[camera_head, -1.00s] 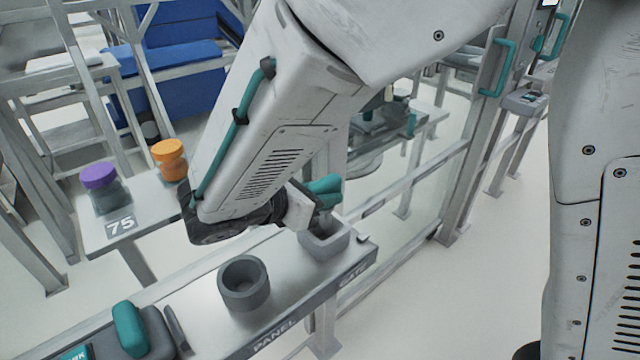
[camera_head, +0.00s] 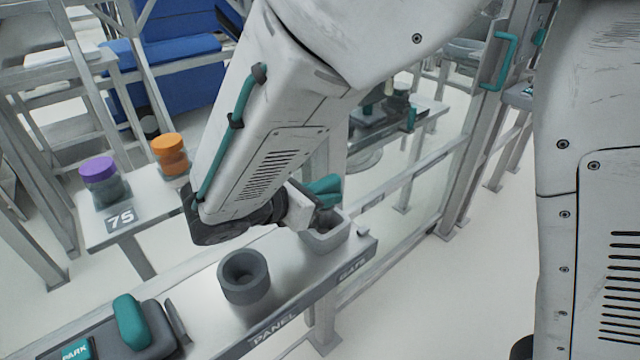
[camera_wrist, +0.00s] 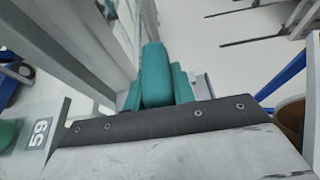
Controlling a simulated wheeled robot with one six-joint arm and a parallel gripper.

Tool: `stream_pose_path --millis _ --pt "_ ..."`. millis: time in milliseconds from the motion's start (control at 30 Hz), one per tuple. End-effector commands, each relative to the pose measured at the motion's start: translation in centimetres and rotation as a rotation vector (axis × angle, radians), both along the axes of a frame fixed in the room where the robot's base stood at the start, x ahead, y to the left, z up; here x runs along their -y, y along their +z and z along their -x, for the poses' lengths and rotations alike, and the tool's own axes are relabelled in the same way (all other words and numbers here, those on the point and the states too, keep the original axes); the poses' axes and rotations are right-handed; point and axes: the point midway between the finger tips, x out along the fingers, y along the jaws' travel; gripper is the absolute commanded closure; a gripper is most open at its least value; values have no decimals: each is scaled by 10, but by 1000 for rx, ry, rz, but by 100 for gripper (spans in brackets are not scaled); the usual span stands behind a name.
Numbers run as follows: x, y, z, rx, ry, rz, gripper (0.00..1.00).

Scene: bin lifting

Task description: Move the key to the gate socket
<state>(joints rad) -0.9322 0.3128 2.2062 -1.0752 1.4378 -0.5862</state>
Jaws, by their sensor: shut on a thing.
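The key is a rounded teal handle (camera_wrist: 155,75) in the wrist view, between the two teal fingers of my gripper (camera_wrist: 157,88). My gripper is shut on it. In the head view my gripper (camera_head: 324,190) is over the grey square gate socket (camera_head: 330,238) at the right end of the shelf, by the GATE label. The key's lower end is hidden, and I cannot tell whether it is inside the socket or just above it.
A round dark grey socket (camera_head: 243,278) stands by the PANEL label. A dark block with a teal handle (camera_head: 131,321) sits at the PARK label. Purple-lidded (camera_head: 98,170) and orange-lidded (camera_head: 168,148) jars stand on the side table marked 75. Fence rails run behind the gate end.

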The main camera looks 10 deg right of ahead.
Motion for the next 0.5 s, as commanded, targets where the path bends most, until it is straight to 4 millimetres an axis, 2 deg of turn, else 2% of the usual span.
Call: stream_pose_path --millis 500 --pt "0 -8 0 1 0 1 100"
